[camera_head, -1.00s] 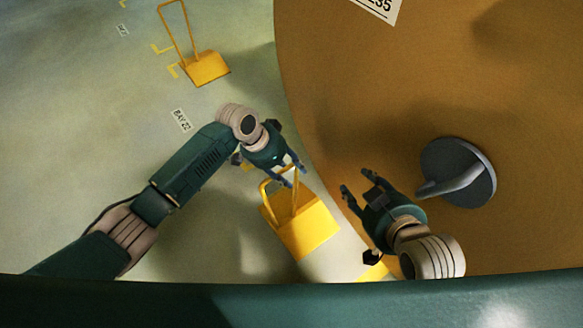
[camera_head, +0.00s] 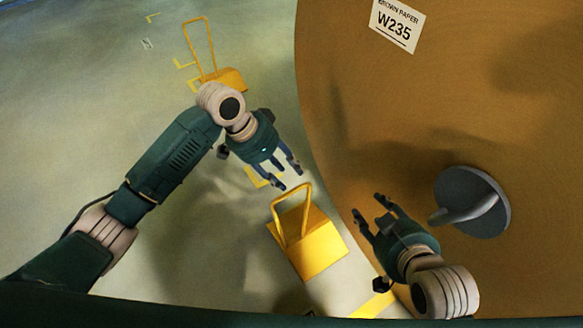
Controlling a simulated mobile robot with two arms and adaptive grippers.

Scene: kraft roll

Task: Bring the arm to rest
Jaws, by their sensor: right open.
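My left gripper (camera_head: 287,176) hangs over the floor left of the big brown roll. Its fingers are apart with nothing between them, just above the handle of the near yellow wheel chock (camera_head: 321,252) in the picture. The chock stands on the floor. My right gripper (camera_head: 368,206) is in front of the roll at lower right, open and empty, its fingers pointing up and left. Whether it touches the roll cannot be told.
The brown paper roll (camera_head: 400,120) fills the right side and bears a white W235 label (camera_head: 395,24). A grey disc with a stub (camera_head: 487,212) sits against it, right of my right gripper. A second yellow chock (camera_head: 228,76) stands farther back. Open floor (camera_head: 80,130) lies left.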

